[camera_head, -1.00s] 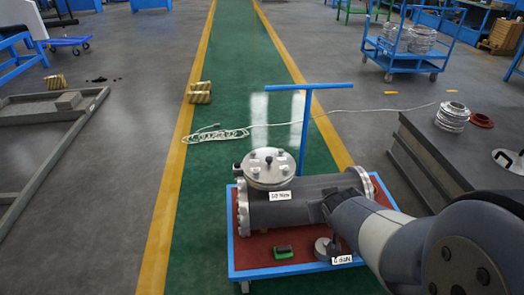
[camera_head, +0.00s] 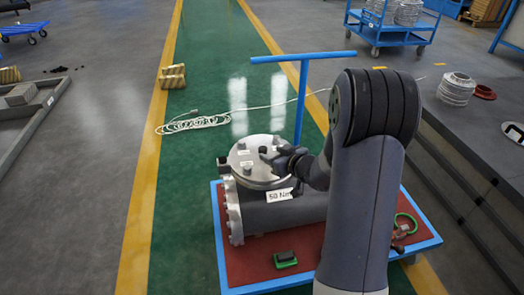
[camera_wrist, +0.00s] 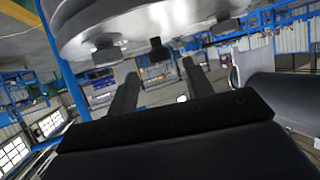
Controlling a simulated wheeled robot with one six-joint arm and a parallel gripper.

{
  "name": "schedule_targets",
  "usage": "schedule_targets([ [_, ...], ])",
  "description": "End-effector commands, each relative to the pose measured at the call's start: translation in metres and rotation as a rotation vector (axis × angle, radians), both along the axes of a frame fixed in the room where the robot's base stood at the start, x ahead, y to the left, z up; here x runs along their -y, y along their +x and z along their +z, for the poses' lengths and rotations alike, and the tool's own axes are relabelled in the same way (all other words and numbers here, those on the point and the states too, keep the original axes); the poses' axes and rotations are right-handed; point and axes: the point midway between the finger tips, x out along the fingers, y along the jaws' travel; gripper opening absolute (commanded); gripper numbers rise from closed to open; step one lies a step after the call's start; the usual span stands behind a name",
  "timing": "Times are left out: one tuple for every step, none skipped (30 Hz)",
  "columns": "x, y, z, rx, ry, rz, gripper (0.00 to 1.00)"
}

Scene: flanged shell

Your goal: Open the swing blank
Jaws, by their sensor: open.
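The swing blank (camera_head: 247,170) is a round grey metal disc with knobs and small tags on top. It lies flat and looks closed on the upright neck of the grey flanged shell (camera_head: 265,214). My gripper (camera_head: 268,155) is at the disc's right side, partly over its edge in the head view. In the wrist view the disc's underside rim (camera_wrist: 145,22) fills the top. My open gripper fingers (camera_wrist: 160,68) point toward it, with a dark bolt or lug (camera_wrist: 157,48) showing between them. I cannot tell whether the fingers touch anything. My arm hides the shell's right end.
The shell lies on a red-topped blue cart (camera_head: 220,262) with a tall blue handle (camera_head: 303,57). A small green-and-black box (camera_head: 285,259) and a green ring (camera_head: 405,222) lie on it. A white cable coil (camera_head: 195,124) lies on the floor. A dark platform (camera_head: 455,185) stands right.

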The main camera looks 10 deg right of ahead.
Motion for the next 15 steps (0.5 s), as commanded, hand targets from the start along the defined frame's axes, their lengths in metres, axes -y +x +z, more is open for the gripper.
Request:
schedule_targets([
  [-0.005, 0.009, -0.007, 0.001, 0.000, 0.002, 0.49],
  [-0.007, 0.014, -0.009, 0.000, 0.000, 0.002, 0.49],
  [-0.010, 0.021, -0.012, 0.000, 0.000, 0.002, 0.49],
  [-0.012, 0.026, -0.014, 0.000, 0.000, 0.002, 0.49],
  [-0.013, 0.030, -0.016, 0.000, 0.001, 0.002, 0.49],
  [-0.016, 0.036, -0.018, 0.000, 0.000, 0.001, 0.49],
  [-0.017, 0.039, -0.020, 0.000, 0.000, 0.001, 0.49],
  [-0.018, 0.043, -0.021, 0.001, 0.000, 0.000, 0.49],
  [-0.020, 0.047, -0.023, 0.000, 0.001, 0.000, 0.49],
  [-0.021, 0.049, -0.024, 0.000, 0.001, 0.000, 0.49],
  [-0.022, 0.052, -0.024, 0.000, 0.000, -0.001, 0.49],
  [-0.023, 0.054, -0.025, 0.000, 0.000, -0.001, 0.49],
  [-0.023, 0.055, -0.026, -0.001, -0.001, -0.001, 0.49],
  [-0.024, 0.056, -0.026, -0.001, -0.001, -0.001, 0.49],
  [-0.024, 0.057, -0.026, -0.001, -0.001, -0.001, 0.49],
])
